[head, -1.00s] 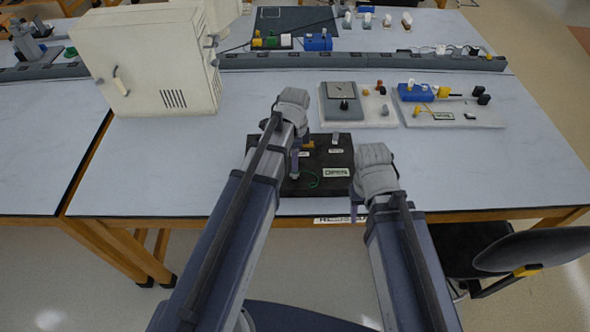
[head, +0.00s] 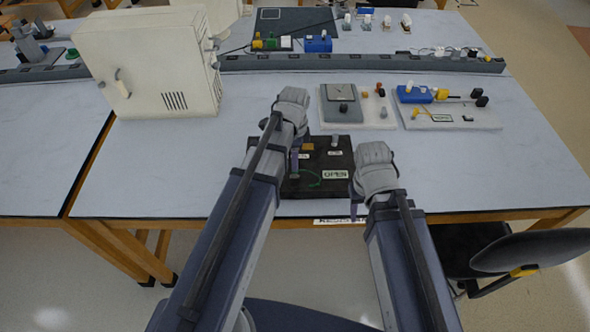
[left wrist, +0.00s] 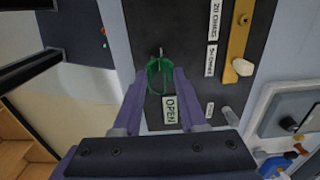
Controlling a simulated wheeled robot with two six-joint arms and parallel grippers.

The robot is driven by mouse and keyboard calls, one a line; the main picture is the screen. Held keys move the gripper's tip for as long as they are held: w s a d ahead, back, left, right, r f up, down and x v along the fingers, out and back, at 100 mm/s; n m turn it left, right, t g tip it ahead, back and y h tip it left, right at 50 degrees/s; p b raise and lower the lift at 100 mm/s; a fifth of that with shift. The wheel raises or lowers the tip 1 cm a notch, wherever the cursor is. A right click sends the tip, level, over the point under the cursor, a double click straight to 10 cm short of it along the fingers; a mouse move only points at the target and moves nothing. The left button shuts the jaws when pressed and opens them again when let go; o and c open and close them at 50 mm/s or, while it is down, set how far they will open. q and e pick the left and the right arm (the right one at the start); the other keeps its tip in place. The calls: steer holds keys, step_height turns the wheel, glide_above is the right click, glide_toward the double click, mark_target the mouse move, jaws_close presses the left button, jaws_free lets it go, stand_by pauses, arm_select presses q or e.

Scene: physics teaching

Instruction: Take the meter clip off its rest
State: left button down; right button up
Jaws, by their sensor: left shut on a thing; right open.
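The green meter clip (left wrist: 158,76) is between the fingertips of my left gripper (left wrist: 157,78) in the left wrist view. My left gripper (head: 295,173) is shut on it, low over the left part of the black box (head: 335,188). A small metal post (left wrist: 161,52) shows at the clip's far end; I cannot tell whether they touch. A green lead (head: 314,183) curves over the box in the head view. The box bears an OPEN label (left wrist: 170,110). My right gripper (head: 356,205) is open and empty at the box's right front; its fingertips are small here.
A brass bar (left wrist: 239,42) with a white knob (left wrist: 242,67) lies on the box. A grey meter (head: 340,105) and a board with a blue part (head: 414,94) stand behind right. A cream cabinet (head: 150,60) stands back left.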

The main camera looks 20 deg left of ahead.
arm_select(q)
steer(key=shift+s+d+r+p, duration=0.1)
steer(key=shift+s+r+p, duration=0.1)
steer(key=shift+r+p, duration=0.8)
steer(key=shift+s+r+p, duration=0.15)
steer(key=shift+r+p, duration=0.7)
steer(key=shift+r, duration=0.2)
